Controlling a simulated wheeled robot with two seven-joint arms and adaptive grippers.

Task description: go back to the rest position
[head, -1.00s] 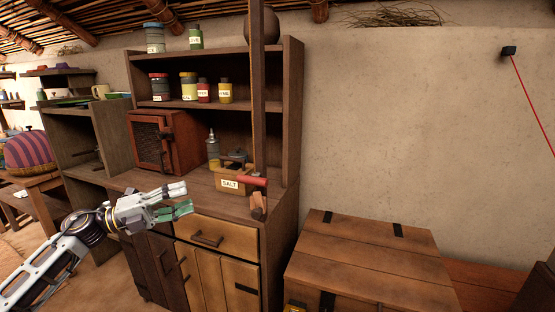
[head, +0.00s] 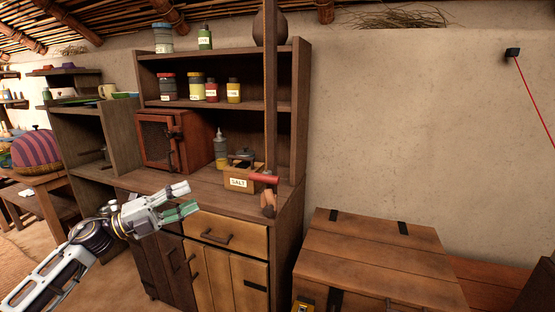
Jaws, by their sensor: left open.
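My left gripper (head: 184,200) comes in from the left in the head view. It is open, with its two fingers apart and nothing between them. It is in front of the counter of the wooden cupboard (head: 286,216), left of the upper drawer's handle. My right gripper is not in view.
Jars line the shelves above. A wooden post (head: 270,90) rises in front. A wooden chest (head: 370,250) stands at the right.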

